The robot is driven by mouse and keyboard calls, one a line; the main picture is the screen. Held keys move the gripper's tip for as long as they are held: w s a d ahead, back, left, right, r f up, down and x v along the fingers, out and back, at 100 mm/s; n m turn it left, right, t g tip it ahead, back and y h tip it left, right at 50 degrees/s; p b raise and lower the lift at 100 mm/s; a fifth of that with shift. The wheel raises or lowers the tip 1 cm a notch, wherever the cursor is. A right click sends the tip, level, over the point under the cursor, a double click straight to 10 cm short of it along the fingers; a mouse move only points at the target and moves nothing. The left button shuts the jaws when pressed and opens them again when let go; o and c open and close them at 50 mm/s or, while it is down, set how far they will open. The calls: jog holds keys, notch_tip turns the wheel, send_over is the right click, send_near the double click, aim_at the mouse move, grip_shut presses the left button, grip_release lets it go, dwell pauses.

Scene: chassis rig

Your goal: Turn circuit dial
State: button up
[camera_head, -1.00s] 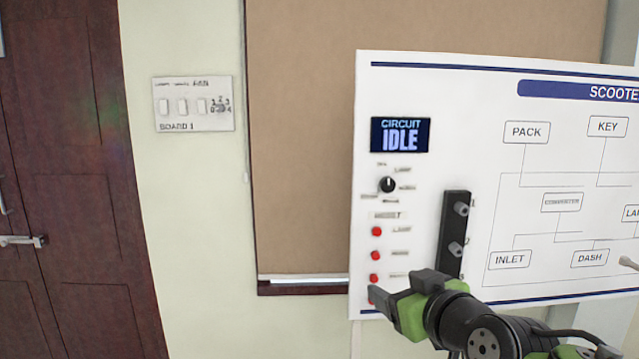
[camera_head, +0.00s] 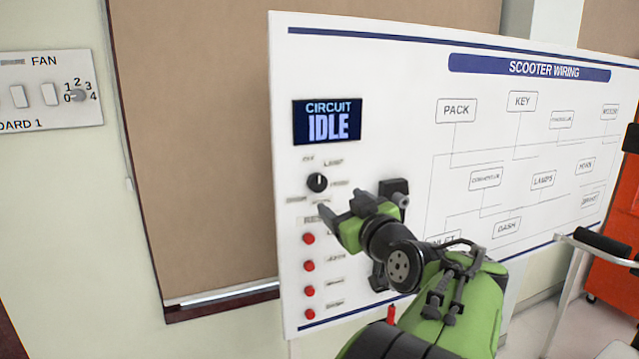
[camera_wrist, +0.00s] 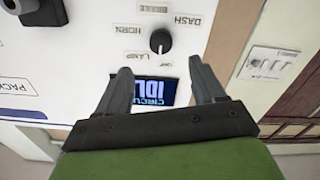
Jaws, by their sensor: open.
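The circuit dial (camera_head: 317,182) is a round black knob with a white pointer mark on the white scooter wiring board (camera_head: 400,75). It sits below a dark display (camera_head: 327,121) reading CIRCUIT IDLE. In the wrist view the dial (camera_wrist: 161,41) appears upside down, with labels OFF, LAMP, HORN and DASH around it, and the pointer is toward OFF. My gripper (camera_head: 338,216) is open, below and right of the dial in the head view. In the wrist view the fingers (camera_wrist: 160,82) are spread and empty, apart from the dial, with the display (camera_wrist: 155,91) showing between them.
Several red buttons (camera_head: 309,265) run down the board under the dial. A black bracket (camera_head: 394,190) with pegs is partly hidden behind my arm. A switch board with a fan dial (camera_head: 50,90) is on the wall at left. An orange cabinet (camera_head: 612,265) stands at right.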

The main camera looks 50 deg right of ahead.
aim_at(318, 187)
jog(key=p+x, duration=0.2)
jog(key=x, duration=0.8)
jog(key=shift+w+d, duration=0.1)
jog(key=shift+w, duration=0.1)
jog(key=shift+s, duration=0.1)
jog(key=c, duration=1.1)
jog(key=shift+o, duration=0.2)
jog(key=m+b, duration=0.1)
jog(key=m, duration=0.3)
jog(key=shift+m, duration=0.3)
jog(key=shift+a+m, duration=0.2)
jog(key=shift+m, duration=1.8)
